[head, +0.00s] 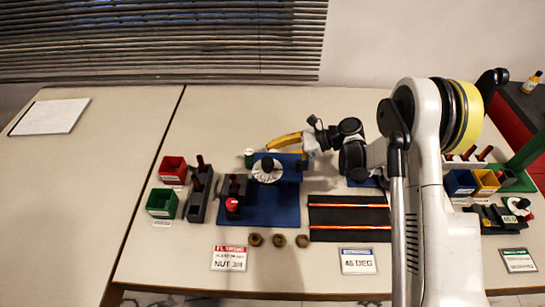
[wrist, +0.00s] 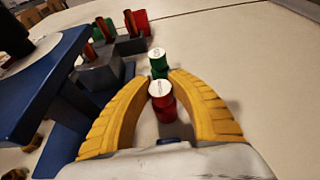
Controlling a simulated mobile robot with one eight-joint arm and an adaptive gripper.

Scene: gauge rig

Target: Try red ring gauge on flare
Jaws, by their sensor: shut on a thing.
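My gripper (head: 268,147) has yellow fingers and reaches left over the back of the blue rig. In the wrist view my gripper (wrist: 160,88) is shut on the red ring gauge (wrist: 164,106), a short red cylinder with a marked white top. A green white-topped piece (wrist: 159,66) is just beyond it; it also shows in the head view (head: 249,155). I cannot tell whether red and green are joined. The fingers hide the held red part in the head view. Another red white-topped piece (head: 232,204) sits at the rig's dark block. The flare itself is too small to make out.
The blue rig base (head: 280,215) carries a white dial (head: 267,174). A red bin (head: 172,168), a green bin (head: 161,203) and a dark rack (head: 197,207) stand left. Several brass nuts (head: 278,241) lie in front. A black mat (head: 345,217) holds copper tubes. The far-left table is mostly clear.

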